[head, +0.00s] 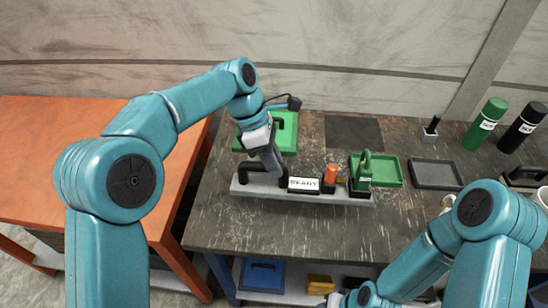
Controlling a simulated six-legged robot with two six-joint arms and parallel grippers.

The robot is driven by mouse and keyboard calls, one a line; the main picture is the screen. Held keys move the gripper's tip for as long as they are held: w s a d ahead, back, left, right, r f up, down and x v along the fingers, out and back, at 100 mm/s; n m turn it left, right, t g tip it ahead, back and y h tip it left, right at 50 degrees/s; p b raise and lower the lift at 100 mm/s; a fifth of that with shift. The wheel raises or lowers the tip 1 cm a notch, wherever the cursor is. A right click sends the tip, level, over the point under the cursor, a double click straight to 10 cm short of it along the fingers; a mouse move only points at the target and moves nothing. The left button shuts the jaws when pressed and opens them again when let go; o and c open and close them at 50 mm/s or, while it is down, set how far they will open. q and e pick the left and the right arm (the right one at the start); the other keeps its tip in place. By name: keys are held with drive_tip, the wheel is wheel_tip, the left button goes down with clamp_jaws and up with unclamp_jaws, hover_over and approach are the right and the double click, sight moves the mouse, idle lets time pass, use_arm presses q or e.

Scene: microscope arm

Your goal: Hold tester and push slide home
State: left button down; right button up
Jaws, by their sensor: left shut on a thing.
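The tester (345,198) is a long light-grey bar on the dark bench, with a black handle at its left end and a white plate reading "READY" (304,184) on its front. An orange knob (331,173) stands upright right of the plate, and a green part (364,170) stands at the right end. My left gripper (279,173) reaches down onto the tester, between the handle and the plate, and is shut on it; its fingertips are small and dark here. I cannot pick out the slide. My right arm enters at the lower right, its gripper out of view.
Behind the tester are a green tray (289,132), a dark mat (353,132) and a second green tray (391,171). A grey tray (436,175), a green bottle (485,124) and a black bottle (522,127) stand to the right. An orange table (60,150) is left. Bare bench lies in front.

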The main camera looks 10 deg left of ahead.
sight(272, 180)
use_arm(q)
drive_tip(key=shift+w+f+b, duration=0.2)
drive_tip(key=shift+f+b, duration=1.5)
drive_tip(key=shift+f, duration=2.45)
drive_tip(key=shift+s+f, duration=0.1)
drive_tip(key=shift+f, duration=0.3)
